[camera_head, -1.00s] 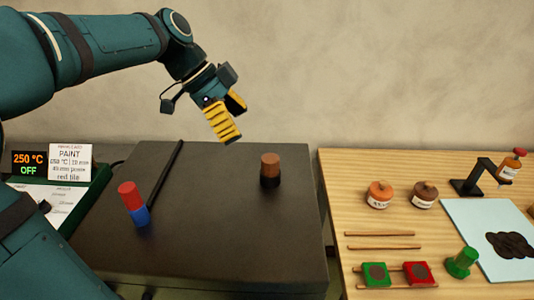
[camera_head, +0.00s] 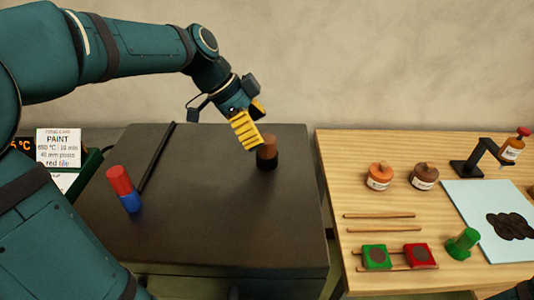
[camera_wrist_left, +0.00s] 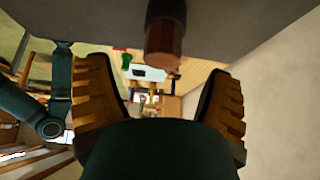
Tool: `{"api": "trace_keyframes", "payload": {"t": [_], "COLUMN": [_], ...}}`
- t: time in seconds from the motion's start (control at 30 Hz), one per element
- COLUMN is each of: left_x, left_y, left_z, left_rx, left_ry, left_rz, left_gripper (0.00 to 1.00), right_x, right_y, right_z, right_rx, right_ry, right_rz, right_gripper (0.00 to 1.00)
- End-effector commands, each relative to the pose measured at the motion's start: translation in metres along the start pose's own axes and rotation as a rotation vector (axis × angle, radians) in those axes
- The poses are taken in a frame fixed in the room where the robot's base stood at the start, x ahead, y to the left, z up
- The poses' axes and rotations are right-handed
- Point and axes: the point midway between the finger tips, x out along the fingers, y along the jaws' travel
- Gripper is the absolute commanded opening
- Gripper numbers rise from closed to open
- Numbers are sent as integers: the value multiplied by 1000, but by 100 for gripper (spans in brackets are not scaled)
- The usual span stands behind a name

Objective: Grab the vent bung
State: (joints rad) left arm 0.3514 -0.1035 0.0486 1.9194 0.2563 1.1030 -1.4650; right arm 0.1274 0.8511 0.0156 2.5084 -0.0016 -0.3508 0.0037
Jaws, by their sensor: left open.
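A brown-topped, black-based cylinder (camera_head: 267,160), which I take to be the vent bung, stands upright on the dark kiln top (camera_head: 210,220). My left gripper (camera_head: 255,130) is open and empty, tilted downward. In the head view its near yellow finger overlaps the upper left of the bung. The left wrist view shows the bung (camera_wrist_left: 164,38) beyond the open fingers, near the top and roughly midway between them. I cannot tell whether a finger touches it. My right gripper is not in view.
A red and blue cylinder (camera_head: 124,190) stands on the kiln's left, near a thin black rod (camera_head: 157,156). A wooden table (camera_head: 370,215) at right holds two jars, sticks, green and red blocks and a pale sheet. The kiln top's front right is clear.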

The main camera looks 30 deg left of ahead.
Motion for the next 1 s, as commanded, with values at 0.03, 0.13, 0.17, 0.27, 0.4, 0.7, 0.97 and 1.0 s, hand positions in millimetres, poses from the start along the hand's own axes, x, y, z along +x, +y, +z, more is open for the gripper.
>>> {"api": "trace_keyframes", "payload": {"t": [0.03,0.13,0.17,0.27,0.4,0.7,0.97,1.0], "left_x": [10,25,29,40,45,44,44,44], "left_y": [0,-2,-2,-2,-2,-2,-2,-2], "left_z": [2,4,4,3,2,2,2,2], "left_rx": [-1,-1,0,1,0,0,1,1], "left_ry": [-1,0,0,0,0,0,0,0], "left_rz": [3,5,5,4,2,1,1,1], "left_gripper": [81,81,81,81,81,43,3,3], "right_x": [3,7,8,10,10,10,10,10], "right_y": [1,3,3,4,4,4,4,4], "right_z": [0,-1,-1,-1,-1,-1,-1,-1], "right_rx": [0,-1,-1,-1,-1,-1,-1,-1], "right_ry": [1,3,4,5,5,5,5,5], "right_rz": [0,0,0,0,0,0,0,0], "right_gripper": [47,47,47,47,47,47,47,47]}}
